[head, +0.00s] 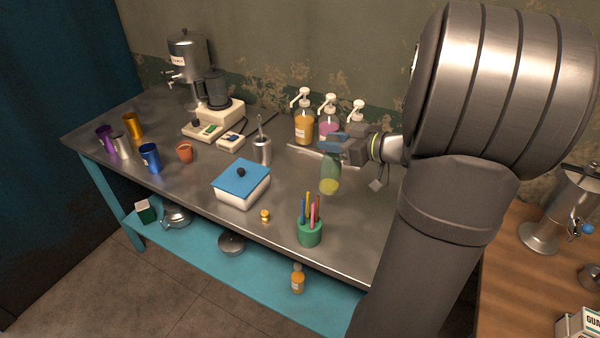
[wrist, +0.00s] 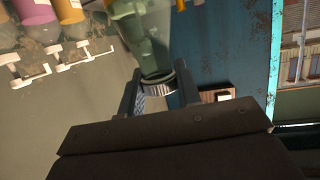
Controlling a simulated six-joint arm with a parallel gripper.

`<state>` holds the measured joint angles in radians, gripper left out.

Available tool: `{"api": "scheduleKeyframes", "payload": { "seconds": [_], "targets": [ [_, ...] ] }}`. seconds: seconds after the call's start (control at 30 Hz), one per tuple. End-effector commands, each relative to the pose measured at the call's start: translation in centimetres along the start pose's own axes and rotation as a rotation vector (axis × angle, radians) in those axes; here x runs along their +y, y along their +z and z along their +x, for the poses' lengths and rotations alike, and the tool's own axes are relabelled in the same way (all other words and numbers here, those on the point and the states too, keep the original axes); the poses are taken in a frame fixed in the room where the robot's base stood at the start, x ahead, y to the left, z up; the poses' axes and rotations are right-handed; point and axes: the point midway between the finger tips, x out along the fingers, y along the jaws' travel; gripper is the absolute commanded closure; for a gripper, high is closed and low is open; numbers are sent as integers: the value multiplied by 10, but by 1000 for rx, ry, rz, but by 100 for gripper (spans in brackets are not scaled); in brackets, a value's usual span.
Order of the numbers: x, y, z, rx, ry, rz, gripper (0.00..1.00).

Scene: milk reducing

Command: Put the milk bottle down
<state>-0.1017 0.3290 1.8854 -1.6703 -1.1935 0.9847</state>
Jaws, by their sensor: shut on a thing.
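The milk bottle (head: 329,172) is greenish and see-through, with a yellow-green lower part. It is roughly upright at the right part of the metal table (head: 365,215), in front of the pump bottles. My gripper (head: 333,143) is shut on its top end from the right. I cannot tell whether the bottle's base touches the table. In the wrist view the bottle (wrist: 142,32) extends away from my gripper (wrist: 158,92), with its ribbed neck or cap between the two fingers.
Several pump bottles (head: 304,128) stand on a tray just behind. A green pen cup (head: 310,233) stands in front, and a blue-lidded white box (head: 240,188) stands to the left. A metal cup (head: 262,150) is left of the bottle. Bare tabletop lies around the bottle's front and right.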

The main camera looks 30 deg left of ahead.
Motion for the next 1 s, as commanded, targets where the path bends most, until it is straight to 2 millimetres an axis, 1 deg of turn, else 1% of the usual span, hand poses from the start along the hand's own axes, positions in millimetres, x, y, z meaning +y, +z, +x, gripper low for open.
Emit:
{"api": "scheduleKeyframes", "payload": {
  "seconds": [0.03,0.2,0.3,0.4,0.57,0.63,0.8,0.9,1.0],
  "targets": [
    [-3,3,12,-1,-5,1,100],
    [-12,13,51,-1,-6,3,100],
    [-16,19,71,-2,-5,2,100],
    [-18,22,86,-1,-3,0,100],
    [-20,26,95,0,-1,0,100],
    [-19,32,98,-1,0,3,100],
    [-19,55,104,-1,0,5,100],
    [-19,62,106,-1,0,2,100],
    [-19,63,107,0,0,0,100]
  ]
}}
